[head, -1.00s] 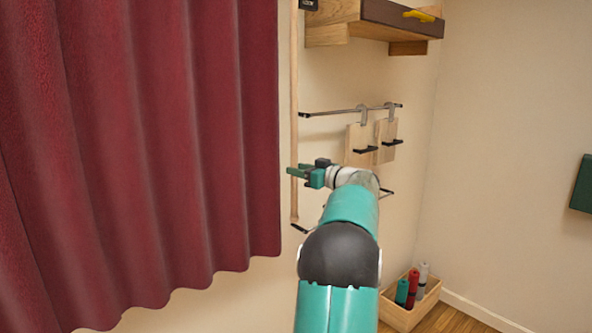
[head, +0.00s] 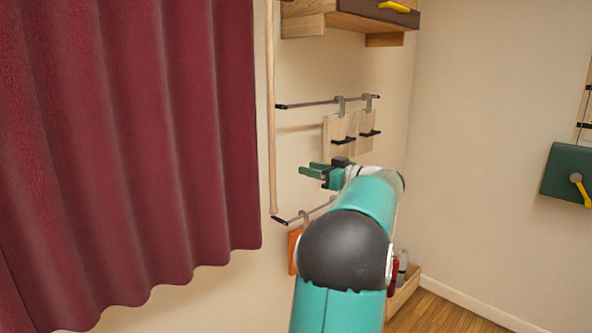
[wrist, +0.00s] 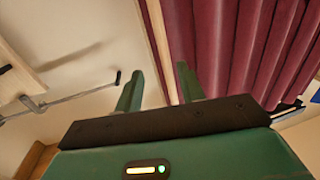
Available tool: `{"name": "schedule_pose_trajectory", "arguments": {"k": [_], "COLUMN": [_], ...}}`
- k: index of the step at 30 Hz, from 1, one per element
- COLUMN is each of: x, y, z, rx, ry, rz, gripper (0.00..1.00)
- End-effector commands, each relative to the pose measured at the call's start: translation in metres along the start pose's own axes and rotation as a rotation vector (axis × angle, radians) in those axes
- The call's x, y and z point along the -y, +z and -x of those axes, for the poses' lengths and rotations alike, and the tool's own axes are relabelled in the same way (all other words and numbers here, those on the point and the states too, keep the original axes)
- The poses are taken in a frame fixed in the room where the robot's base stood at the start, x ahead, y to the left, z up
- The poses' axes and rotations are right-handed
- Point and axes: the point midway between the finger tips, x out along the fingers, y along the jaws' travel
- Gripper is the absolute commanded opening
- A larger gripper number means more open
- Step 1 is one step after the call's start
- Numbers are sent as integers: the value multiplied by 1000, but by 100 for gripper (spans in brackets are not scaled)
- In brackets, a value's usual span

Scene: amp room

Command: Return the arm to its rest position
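My gripper (head: 312,170) is in the middle of the head view, at the end of my teal arm, with its fingers pointing left. It is in front of the wall, just below the wooden boards that hang from a rail. In the wrist view my gripper (wrist: 158,88) shows two green fingers set well apart with nothing between them. The gripper is open and empty. My arm is bent and hides part of the lower rail and of the crate in the corner.
A red curtain (head: 130,130) fills the left. A wooden pole (head: 271,110), an upper rail (head: 310,104) and hanging boards (head: 338,125) are close to my gripper. A wooden shelf (head: 302,26) is above. A crate (head: 404,293) stands low in the corner. A green box (head: 562,165) is at right.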

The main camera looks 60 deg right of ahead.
Motion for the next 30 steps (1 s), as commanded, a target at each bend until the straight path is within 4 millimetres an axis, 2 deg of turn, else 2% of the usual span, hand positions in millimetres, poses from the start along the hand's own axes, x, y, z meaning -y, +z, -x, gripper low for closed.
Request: {"name": "schedule_pose_trajectory", "arguments": {"k": [10, 14, 17, 22, 26, 30], "x": [2, 28, 75, 184, 272, 368], "y": [0, 0, 3, 16, 31, 51], "z": [-2, -22, -50, -93, -107, -102], "rx": [3, 42, 118, 319, 493, 691], "ry": [-4, -46, -112, -231, -297, -338], "rz": [-3, -41, -109, -238, -304, -334], "gripper": [39, 39, 39, 39, 39, 39]}}
